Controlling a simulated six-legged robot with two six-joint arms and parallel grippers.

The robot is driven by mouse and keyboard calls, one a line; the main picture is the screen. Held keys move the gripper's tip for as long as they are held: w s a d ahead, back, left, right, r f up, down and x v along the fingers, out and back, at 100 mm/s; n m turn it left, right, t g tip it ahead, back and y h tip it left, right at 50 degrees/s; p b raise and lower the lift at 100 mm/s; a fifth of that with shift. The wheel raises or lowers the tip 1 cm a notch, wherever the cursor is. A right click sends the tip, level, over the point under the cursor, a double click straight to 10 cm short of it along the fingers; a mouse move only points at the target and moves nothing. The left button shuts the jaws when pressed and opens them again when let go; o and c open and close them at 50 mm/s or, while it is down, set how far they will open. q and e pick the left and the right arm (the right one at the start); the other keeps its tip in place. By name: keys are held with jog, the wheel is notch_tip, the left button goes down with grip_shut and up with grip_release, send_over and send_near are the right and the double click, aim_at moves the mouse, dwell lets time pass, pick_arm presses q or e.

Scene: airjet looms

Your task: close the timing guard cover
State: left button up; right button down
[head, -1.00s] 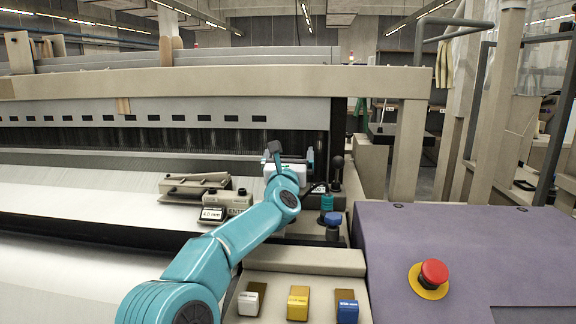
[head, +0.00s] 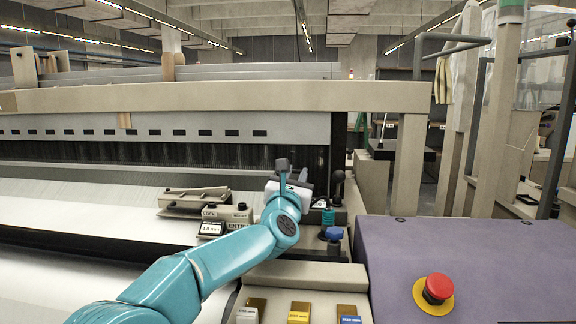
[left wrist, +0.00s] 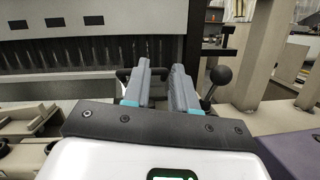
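My left gripper (head: 288,174) is beyond the control panel, in front of the dark row of loom wires. In the left wrist view its two grey fingers (left wrist: 160,88) stand apart with nothing clearly between them. A dark bar or handle shows just behind the left finger. A beige lid-like part (head: 193,197) sits slightly tilted on the loom, left of the gripper and apart from it. It may be the timing guard cover, but no label confirms this. My right gripper is out of view.
A black ball-topped lever (head: 338,182) stands close to the right of the gripper; it also shows in the left wrist view (left wrist: 221,76). Blue and teal knobs, labelled blocks and a red button (head: 438,287) lie nearer. A beige post (head: 410,165) rises at right.

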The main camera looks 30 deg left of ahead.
pick_arm(q)
jog(key=w+d+r+m+h+p, duration=0.1)
jog(key=r+m+p, duration=0.1)
jog(key=m, duration=0.1)
jog(key=w+d+r+m+h+p, duration=0.1)
jog(key=r+m+h+p, duration=0.1)
jog(key=r+m, duration=0.1)
jog(key=d+r+m+h+p, duration=0.1)
jog(key=d+r+m+p, duration=0.1)
jog(key=m+p, duration=0.1)
jog(key=shift+w+r+g+h, duration=0.25)
jog(key=shift+w+g+h, duration=0.05)
jog(key=shift+w, duration=0.1)
grip_shut()
notch_tip(320, 180, up, 5)
jog(key=d+m+g+h+p, duration=0.15)
jog(key=m+g+p, duration=0.45)
jog(key=m+p, duration=1)
jog(key=s+a+r+m+g+y+p, duration=0.2)
jog(key=s+a+r+m+g+p, duration=0.1)
jog(key=s+a+m+g+p, duration=0.4)
jog(key=w+a+f, duration=0.1)
jog(key=w+f, duration=0.2)
jog(key=f, duration=0.3)
jog(key=w+a+f+t+p, duration=0.1)
jog(key=w+f, duration=0.2)
jog(key=f, duration=0.3)
jog(key=shift+w+f+m, duration=0.25)
jog(key=shift+w+m, duration=0.15)
jog(key=shift+y, duration=0.25)
